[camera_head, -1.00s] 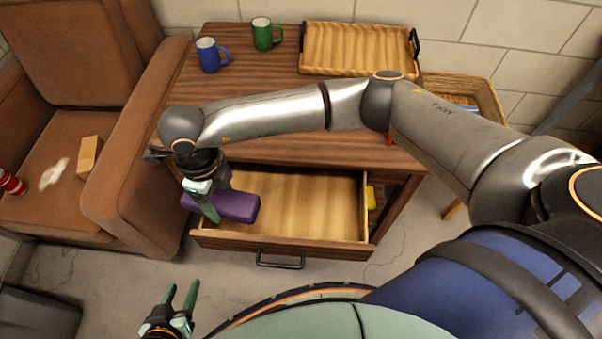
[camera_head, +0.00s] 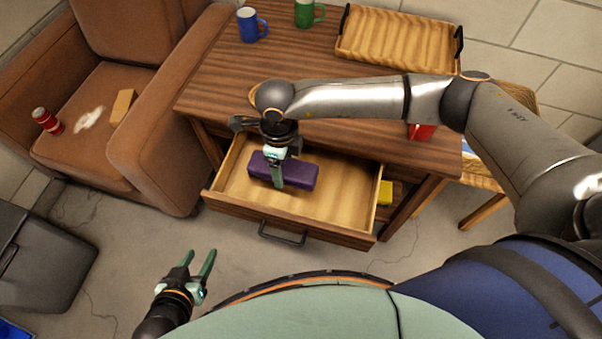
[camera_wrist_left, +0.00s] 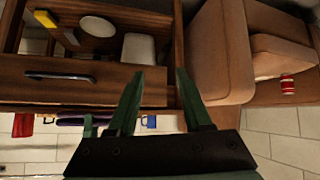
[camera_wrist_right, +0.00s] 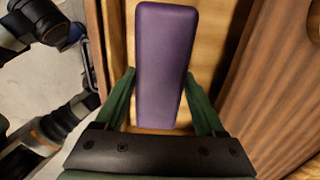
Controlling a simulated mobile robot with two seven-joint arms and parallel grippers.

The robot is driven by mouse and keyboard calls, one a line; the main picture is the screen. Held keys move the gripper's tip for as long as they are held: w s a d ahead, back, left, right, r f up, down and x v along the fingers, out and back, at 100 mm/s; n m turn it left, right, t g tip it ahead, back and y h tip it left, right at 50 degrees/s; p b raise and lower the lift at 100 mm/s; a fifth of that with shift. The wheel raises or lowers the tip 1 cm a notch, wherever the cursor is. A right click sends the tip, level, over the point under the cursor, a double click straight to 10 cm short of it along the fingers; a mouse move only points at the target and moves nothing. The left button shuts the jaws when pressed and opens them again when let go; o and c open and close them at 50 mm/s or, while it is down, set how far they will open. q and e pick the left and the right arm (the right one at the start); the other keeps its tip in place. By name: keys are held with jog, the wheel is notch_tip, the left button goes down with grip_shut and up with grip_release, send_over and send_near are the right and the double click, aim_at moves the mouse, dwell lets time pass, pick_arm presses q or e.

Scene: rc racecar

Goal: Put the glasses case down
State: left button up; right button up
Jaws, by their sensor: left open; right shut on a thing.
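The glasses case (camera_head: 300,174) is a purple, rounded oblong box. In the head view it is at the open drawer (camera_head: 345,200), over the drawer's left part; I cannot tell whether it touches the drawer floor. My right gripper (camera_head: 279,180) comes down from above and is shut on it around its middle. In the right wrist view the case (camera_wrist_right: 165,60) lies lengthwise between the two green fingers (camera_wrist_right: 160,100), with wood behind it. My left gripper (camera_head: 198,268) is open and empty, low in front of the drawer; its fingers (camera_wrist_left: 158,90) also show in the left wrist view.
The wooden table (camera_head: 200,85) holds a blue mug (camera_head: 250,25), a green mug (camera_head: 306,12) and a wooden tray (camera_head: 398,40). A brown armchair (camera_head: 165,150) stands close on the left. The drawer's right part is bare. A yellow thing (camera_head: 385,192) is beside the drawer.

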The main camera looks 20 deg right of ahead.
aim_at(296, 170)
jog(key=d+f, duration=0.3)
jog(key=f, duration=0.1)
jog(key=shift+w+f, duration=0.1)
jog(key=shift+w, duration=0.15)
jog(key=f, duration=0.1)
jog(key=d+f+b, duration=0.1)
jog(key=shift+d+f, duration=0.15)
jog(key=shift+f, duration=0.15)
jog(key=shift+w+f, duration=0.1)
jog(key=shift+f, duration=0.75)
pick_arm(q)
jog(key=shift+w+a+r+t, duration=0.2)
jog(key=shift+w+r+t, duration=0.7)
jog(key=shift+w+r, duration=0.3)
jog(key=shift+w, duration=0.15)
jog(key=shift+w+r+b, duration=0.2)
jog(key=shift+r+b, duration=0.05)
jog(key=shift+b, duration=0.1)
pick_arm(e)
jog(key=shift+f, duration=0.1)
pick_arm(q)
jog(key=shift+r, duration=0.1)
jog(key=shift+w+r, duration=0.1)
pick_arm(e)
jog(key=o, duration=1.4)
